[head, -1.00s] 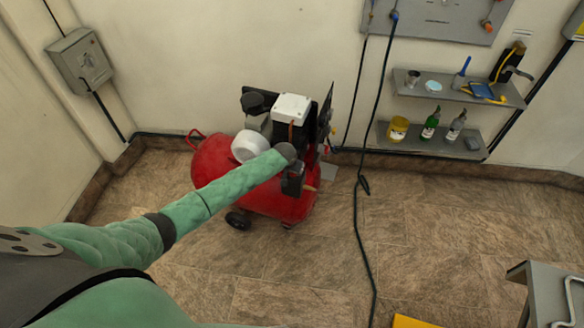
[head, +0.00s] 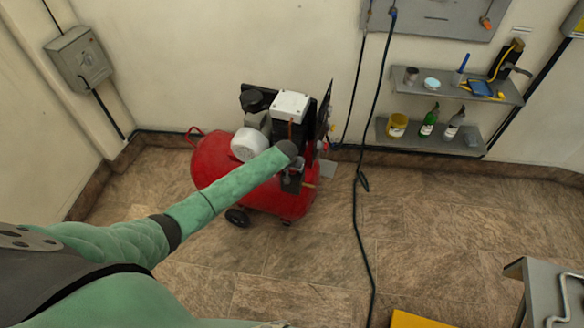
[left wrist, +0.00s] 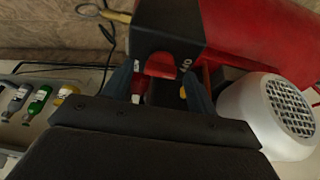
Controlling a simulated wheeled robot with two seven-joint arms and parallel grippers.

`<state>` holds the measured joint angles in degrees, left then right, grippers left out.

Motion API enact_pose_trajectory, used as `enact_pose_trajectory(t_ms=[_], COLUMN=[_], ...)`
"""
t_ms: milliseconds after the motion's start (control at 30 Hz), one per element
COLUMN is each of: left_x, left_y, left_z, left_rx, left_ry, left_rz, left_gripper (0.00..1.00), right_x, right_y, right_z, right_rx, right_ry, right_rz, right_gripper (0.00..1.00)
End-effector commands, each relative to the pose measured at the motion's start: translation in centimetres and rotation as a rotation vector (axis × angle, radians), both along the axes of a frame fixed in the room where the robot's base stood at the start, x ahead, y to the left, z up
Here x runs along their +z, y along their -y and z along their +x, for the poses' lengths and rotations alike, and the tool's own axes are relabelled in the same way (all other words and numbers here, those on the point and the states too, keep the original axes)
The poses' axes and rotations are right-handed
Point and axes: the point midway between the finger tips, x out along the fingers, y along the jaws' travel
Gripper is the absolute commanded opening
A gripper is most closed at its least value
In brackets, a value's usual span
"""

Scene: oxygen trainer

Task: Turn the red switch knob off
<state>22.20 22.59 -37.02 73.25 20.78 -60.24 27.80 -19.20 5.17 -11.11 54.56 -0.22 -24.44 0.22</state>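The red switch knob (left wrist: 159,66) shows in the left wrist view beside a black switch box with white lettering (left wrist: 180,42). It lies between the two fingers of my left gripper (left wrist: 158,80), which are apart. Whether either finger touches the knob is not clear. In the head view my left gripper (head: 292,180) is at the right end of the red compressor (head: 217,168), mostly below my wrist, and the knob is hidden there. My right gripper is not in view.
The compressor's white motor cover (left wrist: 258,115) is close to the right finger. A dark hose (head: 358,215) hangs to the floor right of the compressor. Shelves with bottles (head: 428,122) are on the wall. A grey cart (head: 545,290) stands at lower right. The floor between is mostly clear.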

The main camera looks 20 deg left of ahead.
Motion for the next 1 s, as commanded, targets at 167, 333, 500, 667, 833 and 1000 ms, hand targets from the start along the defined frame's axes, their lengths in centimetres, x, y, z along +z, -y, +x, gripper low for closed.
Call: enact_pose_trajectory(t_ms=[167,333,500,667,833,1000], left_x=[0.0,0.7,2.7,4.9,6.5,7.1], left_y=[0.0,-0.1,0.0,-0.1,0.0,0.0], left_z=[-0.1,-0.5,-1.3,-2.2,-2.8,-3.0], left_rx=[0.0,-0.001,-0.002,-0.001,0.0,0.0], left_ry=[-0.001,-0.001,0.0,0.001,-0.001,-0.001], left_rz=[0.0,0.0,0.001,0.0,0.0,0.0], left_gripper=[0.58,0.58,0.58,0.58,0.58,0.58], right_x=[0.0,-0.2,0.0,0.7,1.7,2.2], right_y=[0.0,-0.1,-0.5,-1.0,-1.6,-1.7], right_z=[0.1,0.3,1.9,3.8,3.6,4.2], right_rx=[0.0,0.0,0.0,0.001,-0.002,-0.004], right_ry=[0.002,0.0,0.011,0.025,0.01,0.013], right_rz=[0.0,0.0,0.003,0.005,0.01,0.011], right_gripper=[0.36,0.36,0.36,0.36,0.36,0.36])
